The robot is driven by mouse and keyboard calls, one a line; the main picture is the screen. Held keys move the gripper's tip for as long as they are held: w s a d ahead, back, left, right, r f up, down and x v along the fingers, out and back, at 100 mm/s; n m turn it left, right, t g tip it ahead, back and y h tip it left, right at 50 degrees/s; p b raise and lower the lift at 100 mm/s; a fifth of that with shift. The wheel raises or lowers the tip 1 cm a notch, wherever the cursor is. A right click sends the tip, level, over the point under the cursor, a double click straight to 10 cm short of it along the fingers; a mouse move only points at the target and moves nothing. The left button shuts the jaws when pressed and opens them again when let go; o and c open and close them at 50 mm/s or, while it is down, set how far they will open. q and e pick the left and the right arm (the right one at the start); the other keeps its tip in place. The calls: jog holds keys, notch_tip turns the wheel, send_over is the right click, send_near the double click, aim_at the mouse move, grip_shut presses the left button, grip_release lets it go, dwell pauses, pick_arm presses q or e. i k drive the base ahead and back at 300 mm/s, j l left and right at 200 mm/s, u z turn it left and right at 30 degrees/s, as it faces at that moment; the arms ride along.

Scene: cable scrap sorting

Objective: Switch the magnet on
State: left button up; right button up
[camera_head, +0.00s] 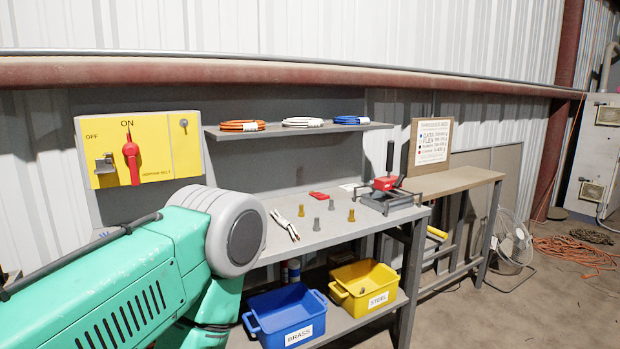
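A yellow switch panel (155,142) hangs on the wall at the upper left, with the labels OFF at left and ON at top middle. Its red rotary handle (131,157) stands upright with its narrow end just under ON. A grey metal bracket (104,164) sits on the panel under OFF, and a small key-like part (184,125) is at the upper right. The magnet itself cannot be picked out with certainty. My teal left arm comes in from the left below the panel; its gripper is out of view. My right gripper is not in view.
The grey bench (335,228) holds several small metal pieces, white cable ends (285,225) and a red-and-black tool on a grey tray (390,201). A blue BRASS bin (290,316) and yellow STEEL bin (366,286) sit below. A shelf (300,131) carries three cable coils.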

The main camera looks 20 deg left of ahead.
aim_at(399, 180)
jog(key=u, duration=0.25)
jog(key=i+l, duration=0.1)
jog(key=i, duration=0.3)
jog(key=i+l, duration=0.1)
jog(key=i, duration=0.35)
